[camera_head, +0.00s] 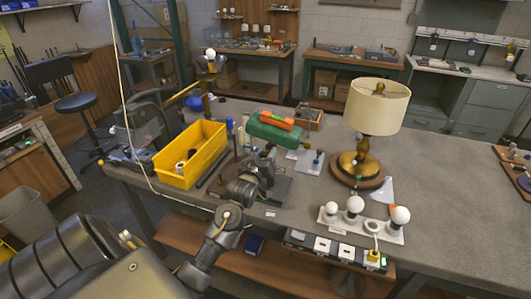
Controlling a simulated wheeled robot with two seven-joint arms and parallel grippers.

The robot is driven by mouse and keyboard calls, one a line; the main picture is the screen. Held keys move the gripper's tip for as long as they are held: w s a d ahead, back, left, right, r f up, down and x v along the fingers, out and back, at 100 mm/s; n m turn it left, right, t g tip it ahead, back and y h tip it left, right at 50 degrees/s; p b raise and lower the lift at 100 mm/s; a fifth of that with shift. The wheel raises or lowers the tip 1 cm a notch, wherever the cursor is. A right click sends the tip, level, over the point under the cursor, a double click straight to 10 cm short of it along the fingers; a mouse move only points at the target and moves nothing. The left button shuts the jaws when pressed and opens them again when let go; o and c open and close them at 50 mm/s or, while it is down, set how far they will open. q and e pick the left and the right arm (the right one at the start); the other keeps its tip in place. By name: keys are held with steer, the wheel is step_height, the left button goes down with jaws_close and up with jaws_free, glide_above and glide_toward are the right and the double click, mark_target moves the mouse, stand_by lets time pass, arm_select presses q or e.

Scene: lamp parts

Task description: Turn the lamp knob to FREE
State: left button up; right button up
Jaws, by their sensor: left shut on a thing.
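A green lamp-like head (275,133) stands over a dark base plate (279,190) near the middle of the table. My left arm comes in from the lower left. My left gripper (265,160) is at the front of this green piece, just below its head. Its jaws are shut on a small part there, which looks like the lamp knob. The gripper hides the knob, so its setting and any FREE mark cannot be read. A table lamp with a cream shade (379,106) and brass stem stands upright to the right, apart from the gripper. My right gripper is not in view.
A yellow bin (190,154) with small parts stands left of the gripper. An orange object (277,121) lies on the green head. A white board with round bulbs (355,205) is at the front right edge. The grey tabletop (450,205) is clear farther right.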

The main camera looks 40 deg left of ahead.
arm_select(q)
steer(key=n+p, duration=0.2)
steer(key=n, duration=0.2)
steer(key=shift+r+n, duration=0.15)
steer(key=shift+n, duration=0.15)
steer(key=n+p, duration=0.1)
steer(key=n, duration=0.2)
steer(key=shift+n, duration=0.4)
steer(key=n+p, duration=0.2)
steer(key=n, duration=0.3)
steer(key=shift+p, duration=0.3)
steer(key=shift+n+p, duration=0.6)
steer(key=shift+n, duration=1)
steer(key=shift+f+n, duration=0.2)
steer(key=shift+n, duration=0.1)
steer(key=o, duration=1)
